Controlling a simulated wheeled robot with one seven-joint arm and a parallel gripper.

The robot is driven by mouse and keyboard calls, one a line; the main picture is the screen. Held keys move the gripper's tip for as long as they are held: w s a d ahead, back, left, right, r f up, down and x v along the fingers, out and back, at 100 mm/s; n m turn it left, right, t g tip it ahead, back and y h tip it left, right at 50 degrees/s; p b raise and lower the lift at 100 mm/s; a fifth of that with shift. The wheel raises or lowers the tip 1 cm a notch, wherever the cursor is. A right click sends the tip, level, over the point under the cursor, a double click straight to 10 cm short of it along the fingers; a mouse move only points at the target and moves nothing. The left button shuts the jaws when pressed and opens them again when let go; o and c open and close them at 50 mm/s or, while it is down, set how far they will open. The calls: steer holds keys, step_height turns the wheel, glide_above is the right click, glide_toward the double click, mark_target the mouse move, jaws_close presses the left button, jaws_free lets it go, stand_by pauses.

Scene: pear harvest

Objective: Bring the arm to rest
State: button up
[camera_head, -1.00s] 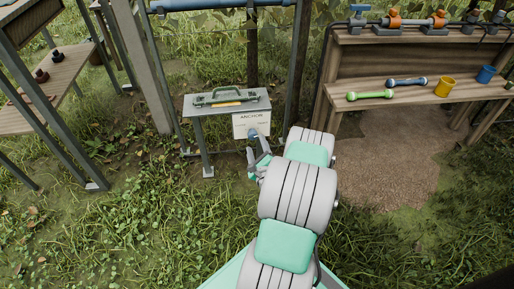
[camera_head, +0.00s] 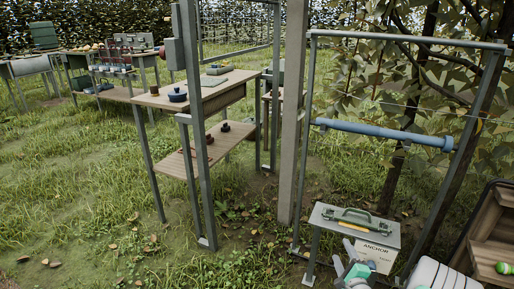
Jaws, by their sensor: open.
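My gripper (camera_head: 344,257) shows at the bottom right of the head view, in front of a small grey stand (camera_head: 325,222). Its grey fingers are apart, and I see nothing held between them. The fingers overlap the stand's front in the picture; I cannot tell whether they touch it. My white and green arm comes up from the bottom edge, and most of it is cut off.
The stand carries a green handle (camera_head: 362,214) and a white ANCHOR sign (camera_head: 375,255). A blue pipe (camera_head: 385,131) hangs in a metal frame behind. A wooden workbench (camera_head: 200,95) stands left of a post (camera_head: 293,110). Open grass lies at lower left.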

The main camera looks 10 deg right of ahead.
steer(key=a+r+n+g+y+p, duration=0.35)
steer(key=a+r+n+p, duration=0.55)
steer(key=r, duration=0.4)
steer(key=a+r+n+g+y+p, duration=0.35)
steer(key=a+r+n+p, duration=0.4)
steer(key=a+r, duration=0.5)
steer(key=s+a+r+n+g+h+p, duration=0.2)
steer(key=s+r+n+g+h+p, duration=0.2)
steer(key=s+r+p, duration=0.8)
steer(key=s+r+n+g, duration=0.2)
steer(key=s+r+n, duration=0.1)
steer(key=s+r, duration=0.4)
step_height(320, 180, up, 3)
steer(key=shift+s+a+f+h, duration=0.2)
steer(key=shift+s+a+h, duration=0.1)
